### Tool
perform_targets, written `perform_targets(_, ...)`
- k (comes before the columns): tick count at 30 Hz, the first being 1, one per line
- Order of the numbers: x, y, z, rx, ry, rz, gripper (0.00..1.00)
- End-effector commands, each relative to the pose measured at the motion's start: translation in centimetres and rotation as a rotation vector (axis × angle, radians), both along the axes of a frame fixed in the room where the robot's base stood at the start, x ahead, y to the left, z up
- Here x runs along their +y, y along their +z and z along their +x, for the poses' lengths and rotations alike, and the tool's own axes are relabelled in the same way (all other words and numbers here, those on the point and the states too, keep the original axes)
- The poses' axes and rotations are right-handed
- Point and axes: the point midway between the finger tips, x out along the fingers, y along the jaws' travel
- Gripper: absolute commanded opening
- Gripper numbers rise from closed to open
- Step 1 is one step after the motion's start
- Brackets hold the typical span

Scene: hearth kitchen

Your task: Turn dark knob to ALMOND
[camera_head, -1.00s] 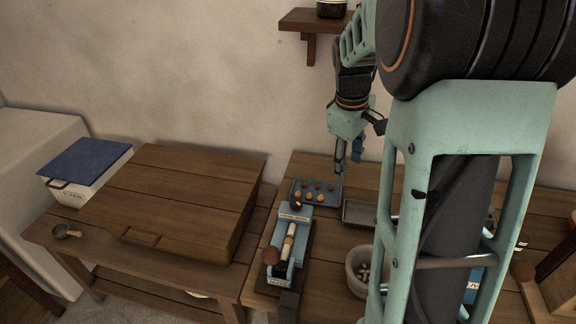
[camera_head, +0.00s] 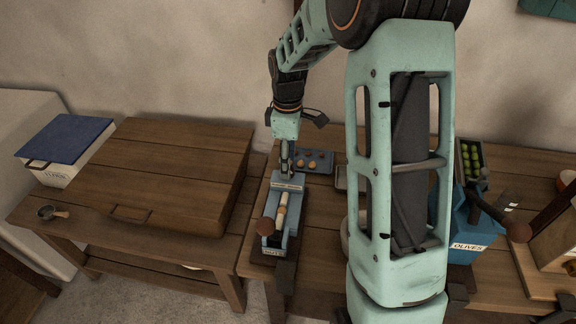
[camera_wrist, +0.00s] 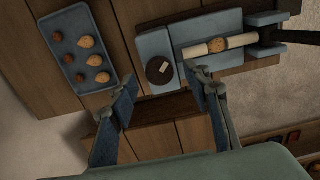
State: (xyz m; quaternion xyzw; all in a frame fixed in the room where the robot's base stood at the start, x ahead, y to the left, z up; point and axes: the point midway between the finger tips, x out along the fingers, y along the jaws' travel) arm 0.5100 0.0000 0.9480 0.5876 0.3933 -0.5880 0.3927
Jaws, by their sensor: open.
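The dark round knob (camera_wrist: 160,70) has a pale mark on its face. It sits at the end of a blue-grey press (camera_wrist: 172,47). In the head view the press (camera_head: 291,215) stands on the table, and my gripper hides the knob. Small lettering on the press is too small to read, so I cannot tell the setting. My gripper (camera_wrist: 164,90) is open, with one finger on each side of the knob in the wrist view. I cannot tell whether the fingers touch it. In the head view my gripper (camera_head: 287,167) points down at the far end of the press.
A blue tray (camera_head: 322,156) of nuts lies just behind the press. A nut (camera_wrist: 216,45) sits between pale rods in the press, which has a ball-ended lever (camera_head: 265,227). An olives bin (camera_head: 446,236) stands right. A wooden chest (camera_head: 180,150) and a blue-lidded box (camera_head: 62,140) are left.

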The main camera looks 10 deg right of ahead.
Motion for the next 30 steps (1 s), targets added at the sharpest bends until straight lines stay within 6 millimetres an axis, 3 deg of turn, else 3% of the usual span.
perform_targets(6,0.0,-1.8,0.0,0.000,-0.001,-0.001,0.44)
perform_targets(15,0.0,-2.0,0.0,-0.002,-0.001,-0.001,0.43)
perform_targets(26,0.0,-1.9,0.0,-0.001,-0.001,0.000,0.04)
perform_targets(30,0.0,-1.9,0.0,-0.002,-0.004,-0.001,0.02)
